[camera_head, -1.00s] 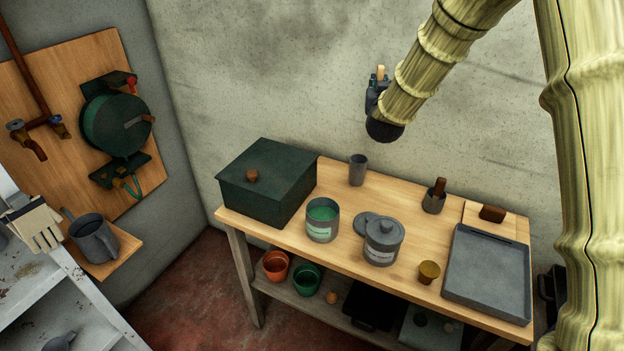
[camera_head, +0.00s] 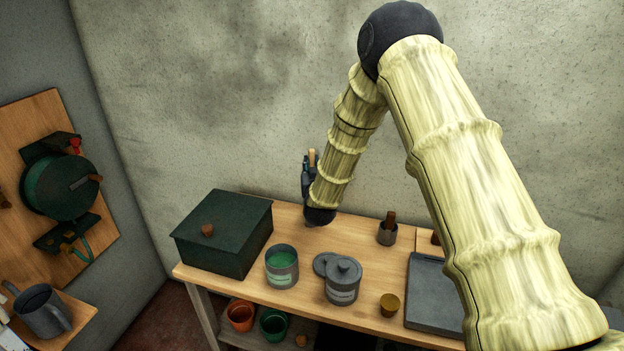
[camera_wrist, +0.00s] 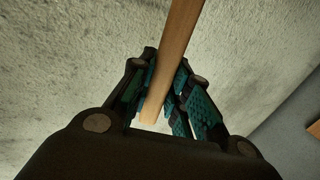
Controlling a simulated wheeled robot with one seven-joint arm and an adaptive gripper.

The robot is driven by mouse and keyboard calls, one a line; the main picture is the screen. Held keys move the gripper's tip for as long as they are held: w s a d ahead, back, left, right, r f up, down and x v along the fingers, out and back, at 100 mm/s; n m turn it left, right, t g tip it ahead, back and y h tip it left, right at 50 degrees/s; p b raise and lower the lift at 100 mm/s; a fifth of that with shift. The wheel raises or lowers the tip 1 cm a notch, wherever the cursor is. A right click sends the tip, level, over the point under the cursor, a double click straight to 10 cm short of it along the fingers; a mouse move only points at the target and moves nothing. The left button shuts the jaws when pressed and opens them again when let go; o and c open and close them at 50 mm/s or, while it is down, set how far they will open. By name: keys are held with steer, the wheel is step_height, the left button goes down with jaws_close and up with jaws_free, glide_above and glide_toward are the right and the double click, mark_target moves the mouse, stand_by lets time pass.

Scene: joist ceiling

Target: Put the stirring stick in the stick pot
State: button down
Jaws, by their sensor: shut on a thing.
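The stirring stick, a flat pale wooden strip (camera_wrist: 178,40), is clasped between the teal-padded fingers of my gripper (camera_wrist: 163,85) in the wrist view. It runs up out of the top of that view. In the head view my gripper (camera_head: 307,175) is above the back of the bench, with the stick's end (camera_head: 312,157) showing above it. A tall grey cup, probably the stick pot, stood there a second ago and is now hidden behind my wrist. I cannot tell whether the stick is over it or touching it.
The bench (camera_head: 298,236) holds a dark green lidded box (camera_head: 222,250), an open green-filled tin (camera_head: 282,268), a grey lidded jar (camera_head: 343,285), a small brass cup (camera_head: 389,305), a grey cup with a brown-handled thing (camera_head: 387,236) and a grey tray (camera_head: 432,290). The wall is close behind.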

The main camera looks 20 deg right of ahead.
step_height(320, 180, down, 6)
steer(key=p, duration=0.2)
stand_by(0.4)
steer(key=shift+f, duration=0.2)
steer(key=c, duration=1.3)
jaws_free()
steer(key=shift+c, duration=0.2)
steer(key=b+v, duration=0.4)
steer(key=v, duration=0.8)
steer(key=shift+r, duration=0.15)
steer(key=shift+s, duration=0.1)
